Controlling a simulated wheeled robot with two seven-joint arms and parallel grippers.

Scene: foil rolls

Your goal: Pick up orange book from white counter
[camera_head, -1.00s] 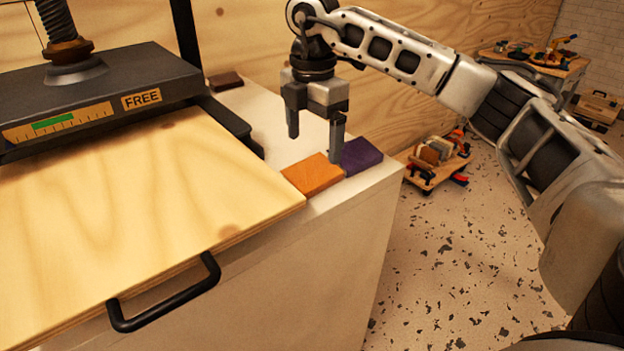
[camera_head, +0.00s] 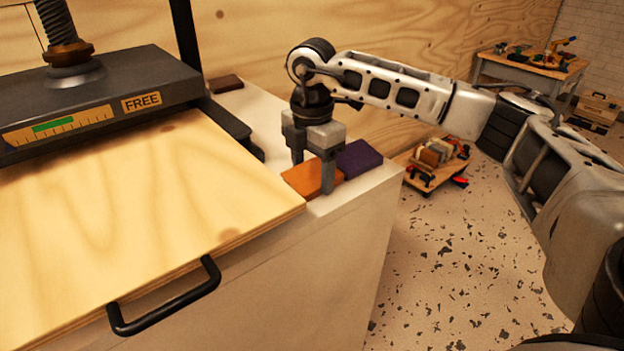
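The orange book (camera_head: 308,181) lies flat on the white counter (camera_head: 345,214), near its front right corner. The purple book (camera_head: 359,158) lies right behind it to the right, close against it. My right gripper (camera_head: 313,178) points down over the orange book, with its fingers apart. One finger stands at the book's far left side and the other at its near right side, in front of the book. The gripper body hides part of the book's back. I cannot tell whether the fingers touch it. My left gripper is not in view.
A wooden board (camera_head: 130,220) with a black handle (camera_head: 165,300) lies left of the orange book, under a dark press plate (camera_head: 95,95) marked FREE. A brown block (camera_head: 225,83) lies at the counter's back. A low cart (camera_head: 437,165) stands on the floor at the right.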

